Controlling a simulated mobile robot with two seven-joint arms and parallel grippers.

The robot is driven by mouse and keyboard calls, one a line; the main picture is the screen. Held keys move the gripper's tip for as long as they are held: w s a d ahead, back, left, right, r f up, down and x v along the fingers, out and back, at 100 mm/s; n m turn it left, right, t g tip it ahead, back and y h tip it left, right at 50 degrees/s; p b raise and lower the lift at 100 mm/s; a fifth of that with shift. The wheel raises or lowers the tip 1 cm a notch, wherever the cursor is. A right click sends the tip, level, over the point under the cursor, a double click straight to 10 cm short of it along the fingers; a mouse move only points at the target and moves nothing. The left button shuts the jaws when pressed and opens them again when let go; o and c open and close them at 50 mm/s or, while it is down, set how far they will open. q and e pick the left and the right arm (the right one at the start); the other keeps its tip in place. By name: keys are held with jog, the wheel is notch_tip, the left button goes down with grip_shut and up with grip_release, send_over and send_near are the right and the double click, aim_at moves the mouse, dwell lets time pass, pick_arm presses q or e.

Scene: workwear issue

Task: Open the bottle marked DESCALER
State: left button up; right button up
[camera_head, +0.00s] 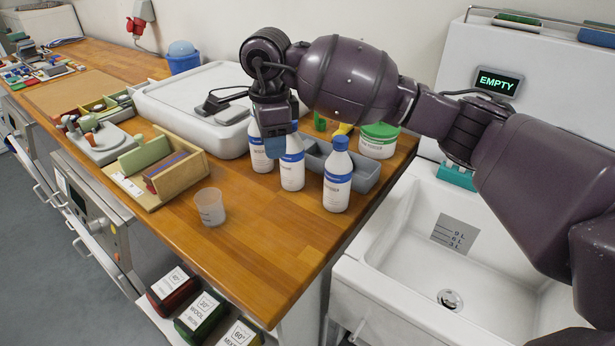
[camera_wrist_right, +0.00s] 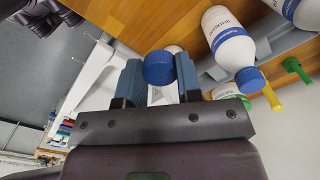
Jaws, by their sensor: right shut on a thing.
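Three white bottles with blue-and-white labels stand in a row on the wooden worktop: a left bottle (camera_head: 261,154), a middle bottle (camera_head: 291,172) and a right bottle (camera_head: 337,182). Their names are too small to read surely in the head view, so I cannot tell which is DESCALER. My right gripper (camera_head: 274,128) is over the left bottle and hides its top. In the right wrist view its two blue fingers (camera_wrist_right: 158,64) are shut on a blue cap (camera_wrist_right: 158,70). Two other labelled bottles (camera_wrist_right: 229,38) (camera_wrist_right: 290,8) stand beside it there. My left gripper is out of view.
A grey tray (camera_head: 366,180) and a green-lidded tub (camera_head: 378,141) stand close behind the bottles. A clear cup (camera_head: 210,207) stands in front, left of them. A white sink (camera_head: 400,262) lies to the right. The front worktop (camera_head: 265,245) is clear.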

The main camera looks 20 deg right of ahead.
jog(key=m, duration=0.1)
jog(key=w+a+r+m, duration=0.1)
jog(key=m, duration=0.1)
jog(key=b, duration=0.1)
send_over(274, 217)
notch_tip(274, 217, down, 14)
jog(key=shift+f, duration=2.95)
jog(key=shift+f+b, duration=0.2)
jog(key=shift+b, duration=0.1)
jog(key=o, duration=1)
jog(key=shift+r, duration=0.1)
